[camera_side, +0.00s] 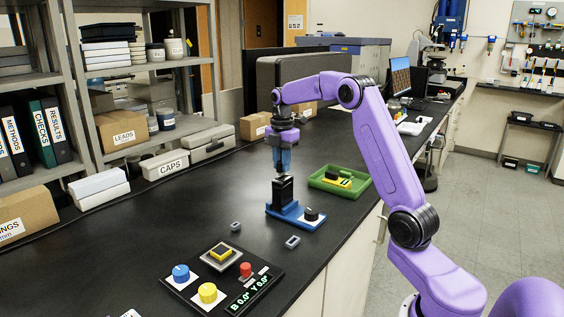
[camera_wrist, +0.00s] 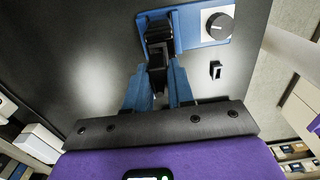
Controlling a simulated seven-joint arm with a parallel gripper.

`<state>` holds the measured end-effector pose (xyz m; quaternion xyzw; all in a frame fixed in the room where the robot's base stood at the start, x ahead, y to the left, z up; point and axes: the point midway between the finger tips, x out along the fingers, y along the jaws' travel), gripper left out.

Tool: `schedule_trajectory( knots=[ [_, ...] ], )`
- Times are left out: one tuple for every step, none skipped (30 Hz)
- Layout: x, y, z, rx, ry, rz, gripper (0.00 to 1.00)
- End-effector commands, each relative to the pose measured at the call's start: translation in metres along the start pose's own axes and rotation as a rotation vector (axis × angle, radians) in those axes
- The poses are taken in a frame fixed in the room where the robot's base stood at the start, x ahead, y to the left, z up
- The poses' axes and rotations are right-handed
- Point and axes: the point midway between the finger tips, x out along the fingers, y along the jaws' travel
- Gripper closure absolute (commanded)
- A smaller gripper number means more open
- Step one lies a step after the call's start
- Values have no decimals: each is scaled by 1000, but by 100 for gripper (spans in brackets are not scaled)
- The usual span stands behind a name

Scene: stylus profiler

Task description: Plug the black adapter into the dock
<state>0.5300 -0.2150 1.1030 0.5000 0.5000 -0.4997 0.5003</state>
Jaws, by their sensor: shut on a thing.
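My gripper (camera_side: 281,170) is above the dock, pointing down, with its blue fingers close together. In the wrist view, my gripper (camera_wrist: 158,84) is shut on the black adapter (camera_wrist: 157,76), a small dark piece between the fingertips. The dock has a blue base (camera_side: 290,216) and a black upright block (camera_side: 283,191) below the fingertips. In the wrist view, the dock's blue plate (camera_wrist: 190,27) and black block (camera_wrist: 158,31) lie just beyond the adapter. I cannot tell whether adapter and block touch, as the dark parts merge.
A black knob (camera_side: 311,214) sits on the dock base. A green tray (camera_side: 322,184) with a yellow-black part stands behind it. Small grey pieces lie in front (camera_side: 292,242) and at left (camera_side: 236,226). A control panel (camera_side: 222,279) is nearer.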

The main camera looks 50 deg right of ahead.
Motion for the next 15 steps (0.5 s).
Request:
schedule_trajectory(
  knots=[
    [0, 0, 0, 0, 0, 0, 100],
    [0, 0, 0, 0, 0, 0, 100],
    [0, 0, 0, 0, 0, 0, 100],
    [0, 0, 0, 0, 0, 0, 100],
    [0, 0, 0, 0, 0, 0, 100],
    [1, 0, 0, 0, 0, 0, 100],
    [1, 0, 0, 0, 0, 0, 100],
    [2, 0, 0, 0, 0, -1, 100],
    [2, 0, 0, 0, 0, -1, 100],
    [3, 0, 0, 0, 0, -1, 100],
    [4, 0, 0, 0, 0, -1, 100],
    [5, 0, 0, 0, 1, -2, 100],
    [6, 0, 0, 0, 1, -2, 100],
    [6, 0, 0, 0, 1, -2, 100],
    [8, 0, 0, 0, 0, -1, 100]
  ],
)
